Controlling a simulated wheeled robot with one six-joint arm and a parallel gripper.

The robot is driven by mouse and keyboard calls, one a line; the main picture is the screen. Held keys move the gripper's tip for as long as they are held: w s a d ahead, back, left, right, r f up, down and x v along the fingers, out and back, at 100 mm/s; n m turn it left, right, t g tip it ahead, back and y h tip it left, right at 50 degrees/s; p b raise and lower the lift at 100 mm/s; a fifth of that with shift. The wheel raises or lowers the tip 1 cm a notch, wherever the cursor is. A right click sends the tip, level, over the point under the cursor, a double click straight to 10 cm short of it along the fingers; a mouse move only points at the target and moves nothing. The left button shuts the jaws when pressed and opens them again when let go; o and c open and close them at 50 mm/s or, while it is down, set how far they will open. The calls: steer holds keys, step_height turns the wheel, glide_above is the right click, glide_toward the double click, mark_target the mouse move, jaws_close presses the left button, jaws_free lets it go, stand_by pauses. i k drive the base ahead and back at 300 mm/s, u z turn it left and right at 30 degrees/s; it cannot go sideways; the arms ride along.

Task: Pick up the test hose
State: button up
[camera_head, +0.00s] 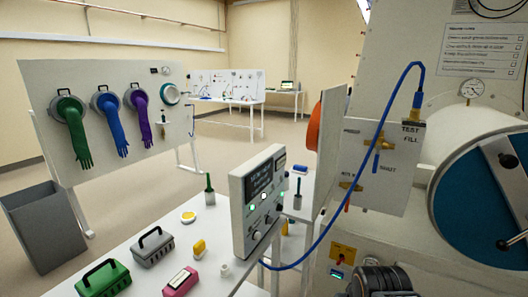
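A blue hose (376,130), which I take for the test hose, arches across the right half of the head view. Its upper end bends down into a brass fitting (418,100) above the word TEST on a white panel (385,190). Its lower part runs left past the panel, down to beside the grey control box (262,200); where it ends there is hidden. No gripper fingers show, so I cannot see my gripper relative to the hose.
A black rounded part, possibly mine, shows at the bottom edge. A white table (135,250) holds green and grey cases, a pink block and small pots. A large blue-faced cylinder (475,205) stands at right.

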mark_target(418, 95)
steer(key=z, duration=1.2)
steer(key=i, duration=0.35)
steer(key=u, duration=0.75)
